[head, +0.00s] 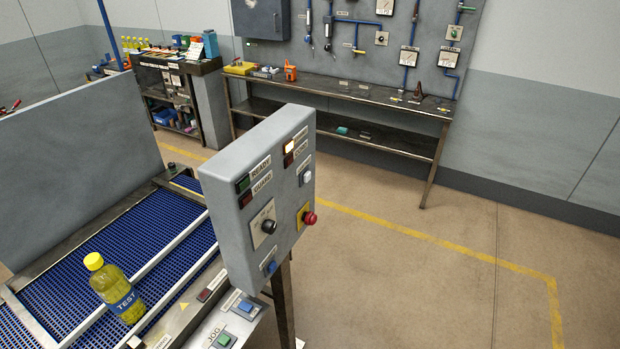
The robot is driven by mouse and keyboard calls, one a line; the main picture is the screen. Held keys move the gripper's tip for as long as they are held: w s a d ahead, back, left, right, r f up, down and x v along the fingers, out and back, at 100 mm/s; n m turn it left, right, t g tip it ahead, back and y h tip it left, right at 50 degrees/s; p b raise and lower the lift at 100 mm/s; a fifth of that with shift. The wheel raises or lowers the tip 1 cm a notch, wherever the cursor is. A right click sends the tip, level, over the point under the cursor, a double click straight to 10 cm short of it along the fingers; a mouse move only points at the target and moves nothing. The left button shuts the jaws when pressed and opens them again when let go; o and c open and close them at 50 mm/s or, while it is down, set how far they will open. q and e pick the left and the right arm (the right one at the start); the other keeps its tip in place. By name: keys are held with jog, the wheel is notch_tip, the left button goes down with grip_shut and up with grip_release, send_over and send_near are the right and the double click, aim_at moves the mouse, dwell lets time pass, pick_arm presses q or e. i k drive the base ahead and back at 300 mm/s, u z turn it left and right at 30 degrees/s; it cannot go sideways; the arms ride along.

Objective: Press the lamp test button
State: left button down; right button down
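A grey control panel (262,185) stands on a post at the end of the conveyor. A label reads READY beside a dark green lamp (243,184), and another seems to read GUARD beside a dark red lamp (245,199). A bright white lamp (289,146) is lit near the top. A white button (306,177), a black knob (268,226), a red mushroom button (309,218) on yellow, and a blue button (271,267) are also on its face. Their labels are too small to read, so I cannot tell which is lamp test. Neither gripper is in view.
A yellow bottle (114,287) marked TEST stands on the blue conveyor (75,300). A lower console has a blue button (246,305) and a green one (223,340) labelled JOG. A workbench (350,91) lines the back wall. Floor at the right is clear.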

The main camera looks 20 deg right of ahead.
aim_at(307, 176)
jog(key=u, duration=1.85)
jog(key=k, duration=0.9)
jog(key=z, duration=1.3)
jog(key=i, duration=0.5)
jog(key=z, duration=0.05)
